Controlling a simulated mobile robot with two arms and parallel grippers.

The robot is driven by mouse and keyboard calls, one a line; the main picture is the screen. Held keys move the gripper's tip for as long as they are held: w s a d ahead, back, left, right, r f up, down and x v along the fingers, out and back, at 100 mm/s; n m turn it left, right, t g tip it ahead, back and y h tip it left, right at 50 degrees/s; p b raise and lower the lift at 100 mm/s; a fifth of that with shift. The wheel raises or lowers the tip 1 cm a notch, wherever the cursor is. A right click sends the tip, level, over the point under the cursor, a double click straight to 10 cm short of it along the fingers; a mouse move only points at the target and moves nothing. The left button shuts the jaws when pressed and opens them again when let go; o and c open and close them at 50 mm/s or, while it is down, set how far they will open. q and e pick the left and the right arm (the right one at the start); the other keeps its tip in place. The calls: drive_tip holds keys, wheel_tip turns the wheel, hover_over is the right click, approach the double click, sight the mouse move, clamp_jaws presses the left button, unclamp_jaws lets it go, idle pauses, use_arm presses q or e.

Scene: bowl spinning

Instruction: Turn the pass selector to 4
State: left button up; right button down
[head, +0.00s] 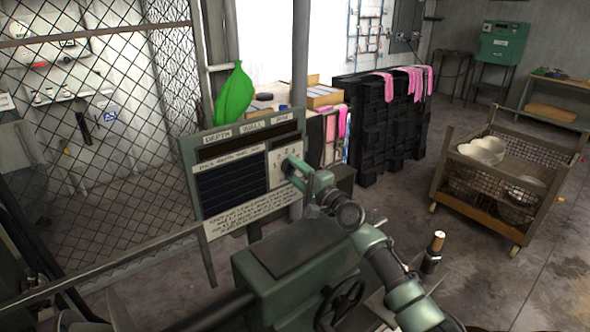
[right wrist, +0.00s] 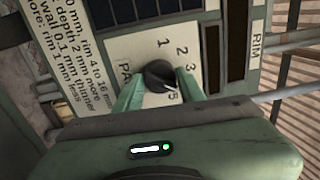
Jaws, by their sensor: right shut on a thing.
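The pass selector is a black round knob (right wrist: 159,75) on a pale plate (right wrist: 140,50), seen in the right wrist view. The digits 1, 2, 3 and 5 show around it; the 4 is not visible, and a finger covers that side. In the head view the right gripper (head: 293,170) reaches the panel (head: 190,165) and hides the knob. My left gripper is not in view.
The panel stands behind a green machine (head: 290,250) with a black handwheel (head: 345,300). A wire fence (head: 100,130) is at left. A cart (head: 460,195) with pale bowls (head: 483,150) stands at right, with black crates (head: 385,125) behind. Open floor lies between.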

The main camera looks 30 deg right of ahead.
drive_tip(key=shift+f, duration=0.15)
drive_tip(key=c, duration=0.9)
unclamp_jaws()
drive_tip(key=shift+d, duration=0.1)
drive_tip(key=shift+s, duration=0.15)
drive_tip(key=s, duration=0.3)
drive_tip(key=s+b, duration=0.1)
drive_tip(key=s, duration=0.3)
drive_tip(key=shift+s+d+f, duration=0.2)
drive_tip(key=shift+s, duration=0.1)
drive_tip(key=shift+f, duration=0.1)
